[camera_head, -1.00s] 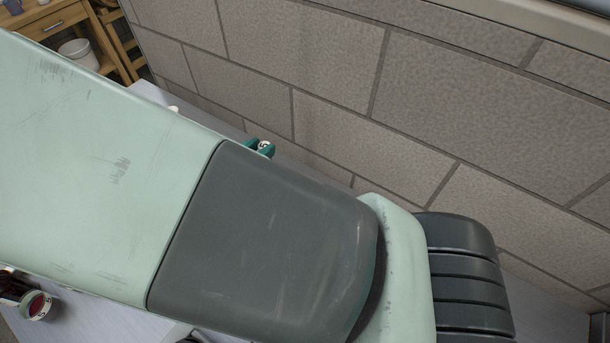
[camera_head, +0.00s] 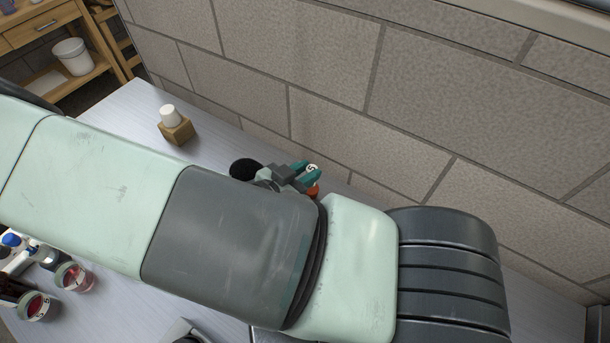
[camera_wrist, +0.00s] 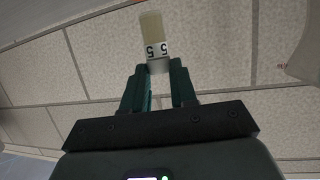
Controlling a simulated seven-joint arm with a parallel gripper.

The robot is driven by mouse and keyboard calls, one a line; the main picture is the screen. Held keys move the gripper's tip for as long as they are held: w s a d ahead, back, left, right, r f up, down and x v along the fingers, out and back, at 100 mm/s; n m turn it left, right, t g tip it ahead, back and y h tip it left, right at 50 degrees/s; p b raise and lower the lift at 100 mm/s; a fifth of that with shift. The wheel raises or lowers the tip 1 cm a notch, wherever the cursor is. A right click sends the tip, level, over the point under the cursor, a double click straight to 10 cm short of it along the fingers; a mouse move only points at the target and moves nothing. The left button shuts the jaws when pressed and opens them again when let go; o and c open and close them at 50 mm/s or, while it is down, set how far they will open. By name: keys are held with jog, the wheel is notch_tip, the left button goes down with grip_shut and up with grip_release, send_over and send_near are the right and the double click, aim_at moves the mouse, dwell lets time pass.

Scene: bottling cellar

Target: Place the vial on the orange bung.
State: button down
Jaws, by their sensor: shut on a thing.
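My gripper (camera_head: 306,174), with green fingers, is shut on the vial (camera_wrist: 153,42) near the wall. The vial is pale and yellowish, with a white band marked 5, and its far end stands out beyond the fingertips in the wrist view. In the head view only a small white part of the vial (camera_head: 312,168) shows between the fingers. A bit of the orange bung (camera_head: 313,190) shows just below the fingers there, and my arm hides most of it. I cannot tell whether the vial touches the bung.
A wooden block (camera_head: 178,134) with a white cylinder (camera_head: 171,116) on it stands at the back left of the table. Jars with red contents (camera_head: 74,277) stand at the lower left. The block wall (camera_head: 330,100) runs close behind my gripper. My arm hides much of the table.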

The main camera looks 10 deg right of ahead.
jog(key=shift+f, duration=0.75)
jog(key=shift+f, duration=0.15)
jog(key=c, duration=0.9)
grip_release()
jog(key=v, duration=1.2)
